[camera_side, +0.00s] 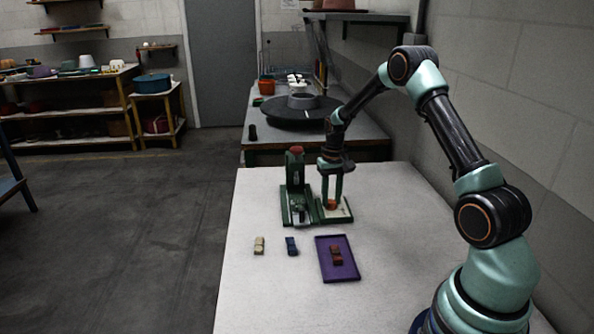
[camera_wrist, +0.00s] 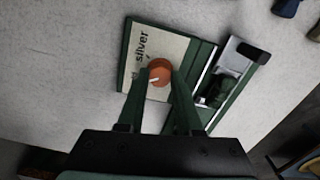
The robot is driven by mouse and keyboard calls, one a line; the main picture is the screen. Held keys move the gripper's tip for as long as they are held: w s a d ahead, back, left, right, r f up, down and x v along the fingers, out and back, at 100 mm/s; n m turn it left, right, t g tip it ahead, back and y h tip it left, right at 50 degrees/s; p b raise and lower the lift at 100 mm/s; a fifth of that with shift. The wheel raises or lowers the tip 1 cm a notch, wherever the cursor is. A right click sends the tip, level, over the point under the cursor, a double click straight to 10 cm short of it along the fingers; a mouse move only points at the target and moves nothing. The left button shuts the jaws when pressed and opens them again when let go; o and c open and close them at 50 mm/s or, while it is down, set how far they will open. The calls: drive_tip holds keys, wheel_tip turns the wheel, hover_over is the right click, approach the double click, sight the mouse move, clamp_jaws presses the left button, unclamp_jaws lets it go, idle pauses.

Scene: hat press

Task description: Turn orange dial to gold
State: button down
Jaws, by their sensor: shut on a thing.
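The orange dial (camera_wrist: 161,68) sits on a pale panel (camera_wrist: 175,50) with a green edge. The word "silver" is printed on the panel above and left of the dial in the wrist view. Other lettering beside my left finger is partly hidden, and I see no readable "gold". A short white mark on the dial points to the lower left. My gripper (camera_wrist: 161,75) is shut on the dial, one finger on each side. In the side view my gripper (camera_side: 332,198) points straight down over the dial (camera_side: 332,205), at the press's right part.
The green press (camera_side: 295,183) stands directly left of my gripper. In front lie a beige block (camera_side: 259,245), a blue block (camera_side: 291,246) and a purple tray (camera_side: 325,268) holding a reddish-brown piece (camera_side: 336,255). The table's right side is clear.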

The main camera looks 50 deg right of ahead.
sight(330, 201)
drive_tip(key=shift+w+a+n, duration=0.15)
drive_tip(key=shift+n, duration=0.25)
drive_tip(key=c, duration=0.6)
unclamp_jaws()
drive_tip(key=shift+r, duration=0.1)
wheel_tip(330, 201, up, 12)
drive_tip(key=shift+f, duration=0.1)
